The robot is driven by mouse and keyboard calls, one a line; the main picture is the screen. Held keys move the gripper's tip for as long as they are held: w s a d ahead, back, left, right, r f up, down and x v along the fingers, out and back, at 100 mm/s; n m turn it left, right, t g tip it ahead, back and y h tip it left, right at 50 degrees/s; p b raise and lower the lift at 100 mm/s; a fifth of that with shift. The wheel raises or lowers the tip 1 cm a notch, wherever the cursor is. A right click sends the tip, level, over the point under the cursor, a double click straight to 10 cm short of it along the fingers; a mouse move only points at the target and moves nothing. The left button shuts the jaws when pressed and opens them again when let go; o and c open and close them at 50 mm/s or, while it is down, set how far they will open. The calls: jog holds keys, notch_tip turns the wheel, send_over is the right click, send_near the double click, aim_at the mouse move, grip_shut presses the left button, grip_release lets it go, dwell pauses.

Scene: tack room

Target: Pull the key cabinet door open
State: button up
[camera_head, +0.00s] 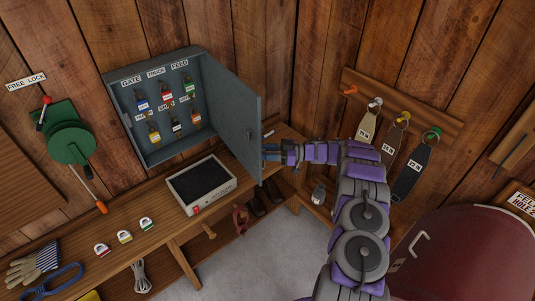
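The grey key cabinet (152,72) is fixed to the plank wall above the bench, with several tagged keys on hooks under the labels GATE, TRUCK and FEED. Its door (237,110) is hinged on the right side and stands wide open, swung out toward the camera. My arm comes from the lower right, and my gripper (268,153) is at the door's free edge, on its right side. The fingertips are small and partly hidden by the door edge. I cannot tell whether they are closed on a handle.
A wooden bench (130,212) runs below the cabinet, bearing a black-topped box (203,185) and several padlocks (124,237). A green lever device (72,143) is at left. Tagged straps (411,172) hang at right, above a dark red rounded container (470,260).

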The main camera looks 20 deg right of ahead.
jog(key=o, duration=0.3)
jog(key=shift+w+d+f, duration=0.1)
jog(key=shift+w+d, duration=0.05)
jog(key=shift+d, duration=0.3)
jog(key=shift+w+d+f, duration=0.1)
jog(key=shift+d, duration=0.3)
jog(key=shift+w+d+f, duration=0.1)
jog(key=shift+w+d, duration=0.05)
jog(key=shift+d, duration=0.05)
jog(key=b+v, duration=0.1)
jog(key=v, duration=1.6)
jog(key=shift+d, duration=0.35)
jog(key=shift+a, duration=0.2)
